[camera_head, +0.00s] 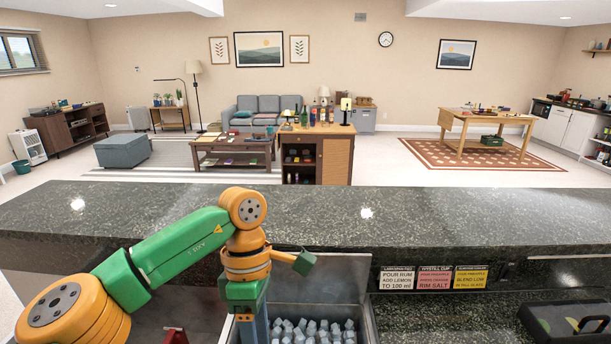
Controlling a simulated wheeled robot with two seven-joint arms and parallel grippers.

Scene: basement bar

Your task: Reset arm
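My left arm comes in from the lower left in orange and green links. It rises to a joint above the bar counter (420,215), then bends down past the counter's near edge over the left part of a steel ice bin (345,270). The arm runs out at the bottom of the picture, so my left gripper is not seen. My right arm and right gripper are not in view.
Ice cubes (312,330) fill the bin. Three recipe cards (433,278) hang below the counter edge. A black box with a handle (570,322) stands at lower right. A small red thing (175,336) shows at lower left. The raised counter top is bare.

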